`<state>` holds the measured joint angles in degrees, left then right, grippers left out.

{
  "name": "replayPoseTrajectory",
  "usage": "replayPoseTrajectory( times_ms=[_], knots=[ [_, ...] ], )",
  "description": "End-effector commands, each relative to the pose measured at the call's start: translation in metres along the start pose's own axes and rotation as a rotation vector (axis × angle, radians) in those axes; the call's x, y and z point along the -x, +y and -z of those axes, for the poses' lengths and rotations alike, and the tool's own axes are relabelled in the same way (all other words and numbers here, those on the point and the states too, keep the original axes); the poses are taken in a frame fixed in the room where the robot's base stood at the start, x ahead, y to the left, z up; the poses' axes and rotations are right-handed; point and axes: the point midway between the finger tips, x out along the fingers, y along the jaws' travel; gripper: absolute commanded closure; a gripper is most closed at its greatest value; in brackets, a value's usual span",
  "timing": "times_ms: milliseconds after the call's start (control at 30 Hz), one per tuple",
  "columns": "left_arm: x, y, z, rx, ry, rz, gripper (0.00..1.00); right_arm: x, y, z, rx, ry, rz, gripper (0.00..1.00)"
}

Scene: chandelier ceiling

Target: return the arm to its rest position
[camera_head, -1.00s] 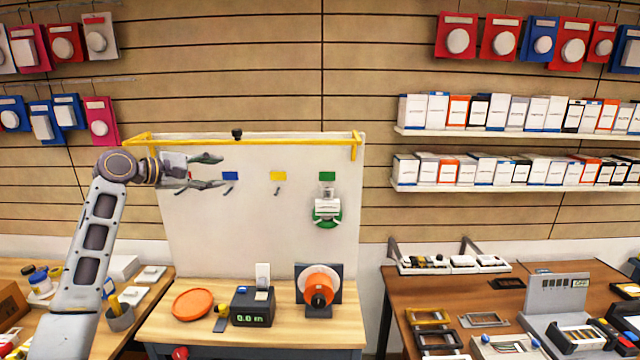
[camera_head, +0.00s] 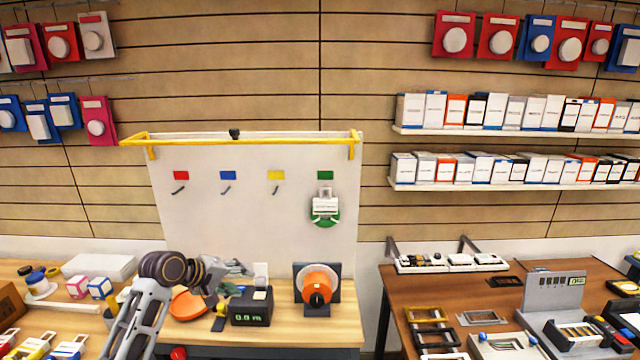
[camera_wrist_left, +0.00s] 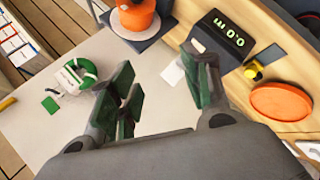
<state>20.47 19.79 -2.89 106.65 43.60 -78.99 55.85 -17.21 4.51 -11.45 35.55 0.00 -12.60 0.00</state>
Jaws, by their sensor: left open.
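My left gripper (camera_head: 236,275) is low over the middle workbench in the head view, in front of the white board and beside the black scale. Its fingers are apart and nothing is between them. In the left wrist view the open gripper (camera_wrist_left: 165,95) shows its two green-padded fingers. The left arm (camera_head: 145,310) comes up from the lower left and bends at the wrist. The arm partly covers the orange plate (camera_head: 187,305). My right gripper is in neither view.
The scale (camera_head: 250,307) and an orange-and-black spool (camera_head: 317,286) stand on the workbench (camera_head: 283,332). The white board (camera_head: 250,225) has coloured tags and small hooks; a green-and-white item (camera_head: 325,206) hangs under the green tag. Tables with goods stand left and right.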

Motion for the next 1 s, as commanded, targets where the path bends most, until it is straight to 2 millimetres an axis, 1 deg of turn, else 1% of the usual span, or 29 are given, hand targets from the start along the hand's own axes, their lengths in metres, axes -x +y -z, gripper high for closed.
replayPoseTrajectory(
  times_ms=[33,100,300,467,767,1000],
  knots=[
    [-0.004,-0.011,-0.011,-0.027,-0.005,0.020,0.52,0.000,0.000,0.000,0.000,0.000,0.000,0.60],
    [-0.009,-0.025,-0.023,-0.069,-0.006,0.047,0.52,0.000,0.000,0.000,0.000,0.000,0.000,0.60],
    [-0.016,-0.063,-0.058,-0.189,-0.015,0.120,0.52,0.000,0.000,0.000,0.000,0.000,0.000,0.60],
    [-0.017,-0.092,-0.086,-0.281,-0.028,0.176,0.52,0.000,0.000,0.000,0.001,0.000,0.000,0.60],
    [-0.011,-0.141,-0.136,-0.449,-0.062,0.275,0.52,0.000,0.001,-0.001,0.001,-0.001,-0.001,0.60],
    [0.002,-0.177,-0.173,-0.575,-0.098,0.350,0.52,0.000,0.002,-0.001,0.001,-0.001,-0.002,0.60]
  ],
)
